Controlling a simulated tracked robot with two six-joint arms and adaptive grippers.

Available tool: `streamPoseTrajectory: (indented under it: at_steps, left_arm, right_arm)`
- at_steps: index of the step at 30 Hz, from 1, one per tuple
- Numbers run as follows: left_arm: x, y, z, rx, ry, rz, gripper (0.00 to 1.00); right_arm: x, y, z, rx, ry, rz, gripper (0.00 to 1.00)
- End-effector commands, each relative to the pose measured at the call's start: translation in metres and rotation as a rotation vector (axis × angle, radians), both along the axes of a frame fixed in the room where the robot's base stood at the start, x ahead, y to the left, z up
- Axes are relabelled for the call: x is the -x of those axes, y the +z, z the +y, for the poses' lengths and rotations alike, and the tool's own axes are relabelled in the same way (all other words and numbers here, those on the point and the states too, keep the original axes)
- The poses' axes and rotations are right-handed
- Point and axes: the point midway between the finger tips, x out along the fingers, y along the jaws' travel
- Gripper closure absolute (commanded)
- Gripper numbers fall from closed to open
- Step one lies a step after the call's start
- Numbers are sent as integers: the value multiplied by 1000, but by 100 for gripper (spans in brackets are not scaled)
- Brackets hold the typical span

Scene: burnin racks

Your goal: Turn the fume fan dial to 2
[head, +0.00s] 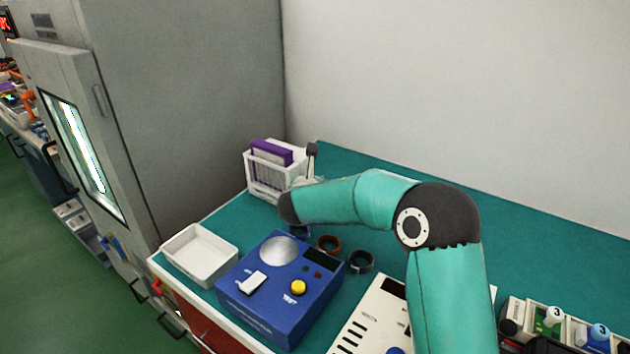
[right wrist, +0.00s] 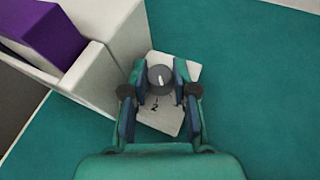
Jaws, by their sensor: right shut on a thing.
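In the right wrist view the fume fan dial (right wrist: 160,80) is a round dark grey knob with a white pointer line. The pointer appears to point roughly down the picture, toward that mark. My right gripper (right wrist: 160,84) is shut on the dial, one finger on each side. In the head view my right arm reaches left over the bench and its wrist hides the dial. My left gripper is in no view.
A white rack (head: 262,182) with purple-topped contents stands close beside the dial. A cream panel (head: 372,318) is below my arm. The green bench is clear at the right rear.

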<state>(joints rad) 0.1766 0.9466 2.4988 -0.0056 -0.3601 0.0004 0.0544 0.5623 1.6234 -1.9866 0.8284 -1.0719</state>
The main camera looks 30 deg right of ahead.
Motion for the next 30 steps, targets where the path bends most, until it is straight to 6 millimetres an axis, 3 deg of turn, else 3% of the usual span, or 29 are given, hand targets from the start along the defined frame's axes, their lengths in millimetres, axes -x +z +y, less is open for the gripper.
streamPoseTrajectory:
  at_steps: [5,16,28,29,30]
  left_arm:
    - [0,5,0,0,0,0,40]
    - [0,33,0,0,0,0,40]
    - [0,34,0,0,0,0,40]
    - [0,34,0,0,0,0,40]
    - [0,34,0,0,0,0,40]
  right_arm:
    - [-3,2,3,-1,-39,-3,100]
    - [-6,4,5,-1,-362,-5,100]
    - [-6,2,6,-1,-399,-6,100]
    - [-6,2,6,-1,-398,-6,68]
    - [-6,2,5,-1,-399,-6,62]
